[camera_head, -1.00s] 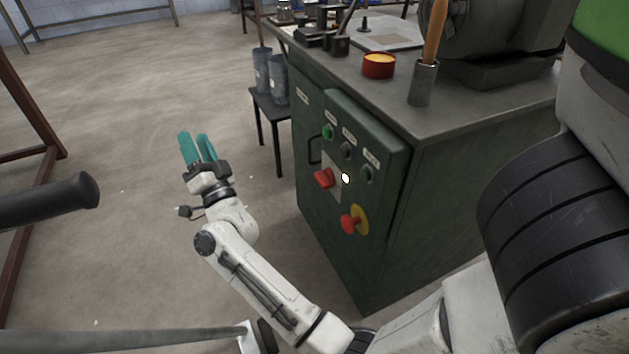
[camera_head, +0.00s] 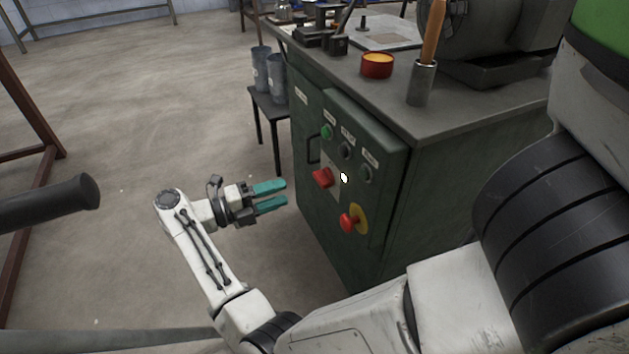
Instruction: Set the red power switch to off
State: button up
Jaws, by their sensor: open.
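The red power switch (camera_head: 322,177) is a red handle on a pale plate, on the front panel (camera_head: 385,220) of the dark green cabinet. Its handle looks tilted in the picture; I cannot read any on or off mark. My gripper (camera_head: 280,194) is to the left of the switch and slightly lower in the picture. Its two teal fingers point right, toward the cabinet front. They are apart, with nothing between them, and a gap shows between the fingertips and the switch.
A red mushroom button on a yellow disc (camera_head: 353,219) sits below right of the switch. A green button (camera_head: 327,132) and dark knobs (camera_head: 346,151) sit above. A dark handle (camera_head: 313,149) is beside the panel. Open floor (camera_head: 110,130) lies left. A low stand (camera_head: 266,105) holds grey cylinders.

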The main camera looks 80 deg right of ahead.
aim_at(317, 180)
jog(key=b+x, duration=0.1)
jog(key=x, duration=0.9)
jog(key=shift+d+b, duration=0.1)
jog(key=shift+b, duration=0.25)
grip_shut()
